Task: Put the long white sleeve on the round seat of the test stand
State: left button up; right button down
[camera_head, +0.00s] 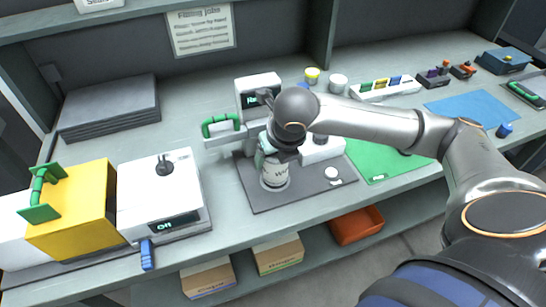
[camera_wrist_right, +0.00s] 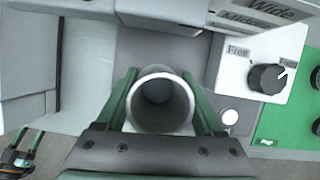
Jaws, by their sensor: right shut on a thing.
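The white sleeve (camera_head: 274,174) stands roughly upright over the dark base plate of the test stand (camera_head: 251,190). My right gripper (camera_wrist_right: 162,110) is shut on the sleeve (camera_wrist_right: 160,72), one green finger on each side. The wrist view looks down into its open, hollow top. In the head view my right wrist covers the sleeve's upper part. The round seat is not clearly visible; I cannot tell whether the sleeve's lower end rests on it. My left gripper (camera_wrist_right: 27,143) shows only at the lower left of the right wrist view, its green fingers apart, empty.
Behind the sleeve is a white unit with a display (camera_head: 258,88) and a green handle (camera_head: 220,124). A knob (camera_wrist_right: 268,78) sits on a white block at right. A yellow box (camera_head: 75,215) and a white box (camera_head: 160,195) stand left. A green mat (camera_head: 375,170) lies right.

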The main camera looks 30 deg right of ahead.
grip_release()
jog(key=shift+f, duration=0.1)
jog(key=shift+r, duration=0.45)
jog(key=p+v, duration=0.2)
jog(key=v, duration=0.9)
jog(key=shift+s+a+r, duration=0.1)
jog(key=shift+s+r, duration=0.05)
jog(key=shift+s, duration=0.05)
